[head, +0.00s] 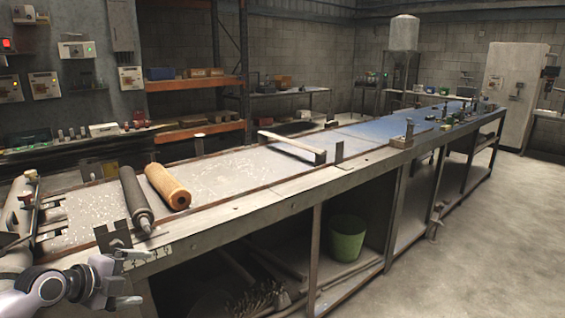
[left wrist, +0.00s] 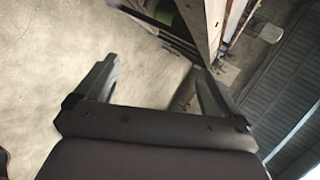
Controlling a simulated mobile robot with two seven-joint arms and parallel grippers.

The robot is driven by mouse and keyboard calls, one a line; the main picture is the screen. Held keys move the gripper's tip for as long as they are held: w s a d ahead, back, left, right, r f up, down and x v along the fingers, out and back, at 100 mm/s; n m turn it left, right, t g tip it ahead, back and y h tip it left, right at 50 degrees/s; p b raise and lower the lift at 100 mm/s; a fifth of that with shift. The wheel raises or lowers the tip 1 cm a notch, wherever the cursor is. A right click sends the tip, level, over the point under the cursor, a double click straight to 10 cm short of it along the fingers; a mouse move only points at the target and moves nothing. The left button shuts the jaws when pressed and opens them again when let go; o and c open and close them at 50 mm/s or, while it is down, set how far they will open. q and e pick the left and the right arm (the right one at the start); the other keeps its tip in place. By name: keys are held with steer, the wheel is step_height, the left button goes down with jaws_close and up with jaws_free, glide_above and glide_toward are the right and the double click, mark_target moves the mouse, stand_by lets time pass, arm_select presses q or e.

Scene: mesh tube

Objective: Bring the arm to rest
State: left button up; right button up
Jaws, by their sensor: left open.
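My left gripper (head: 135,278) is at the lower left of the head view, in front of the near left end of the long workbench (head: 240,212). Its two fingers stand apart with nothing between them. In the left wrist view the open fingers (left wrist: 150,78) point over bare floor, with part of the bench at the top. My right gripper does not show in either view.
A dark roller (head: 134,196) and a tan roller (head: 167,186) lie on the bench's left part. A green bucket (head: 347,237) stands on the shelf below. Metal brackets rise from the bench's edges. The concrete floor (head: 490,245) at the right is clear.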

arm_select(q)
steer(key=s+d+f+n, duration=0.8)
steer(key=s+d+f, duration=0.45)
steer(key=f, duration=0.25)
steer(key=s+f+n+y, duration=0.1)
steer(key=s+f+n, duration=0.1)
steer(key=s+n, duration=0.3)
steer(key=s+f+n+y, duration=0.1)
steer(key=s+f+n, duration=0.2)
steer(key=s, duration=0.9)
steer(key=shift+d+f+n+t+y, duration=0.2)
steer(key=shift+d+n+t+y, duration=0.15)
steer(key=shift+n, duration=1.45)
